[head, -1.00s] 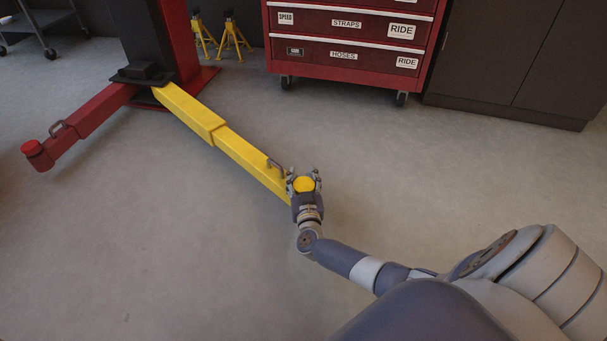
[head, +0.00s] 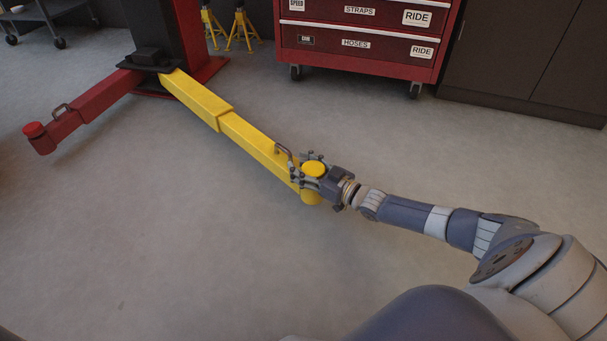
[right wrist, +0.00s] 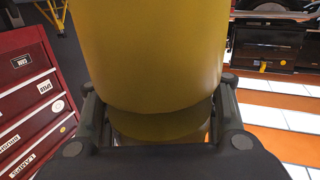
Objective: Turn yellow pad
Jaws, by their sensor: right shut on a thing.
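The yellow pad (head: 313,169) is a round disc at the near end of the yellow lift arm (head: 255,142). My right gripper (head: 311,170) comes in from the right and is shut on the pad, with fingers on either side of it. In the right wrist view the pad (right wrist: 155,50) fills the middle as a large yellow cylinder between the two fingers. The fingertips are partly hidden behind it. My left gripper is not in view.
A bent metal handle (head: 284,150) stands on the yellow arm close to my gripper. A red lift arm (head: 85,105) with a red pad reaches left from the dark column. A red tool cabinet (head: 365,45) and yellow stands (head: 240,28) are at the back. The floor in front is clear.

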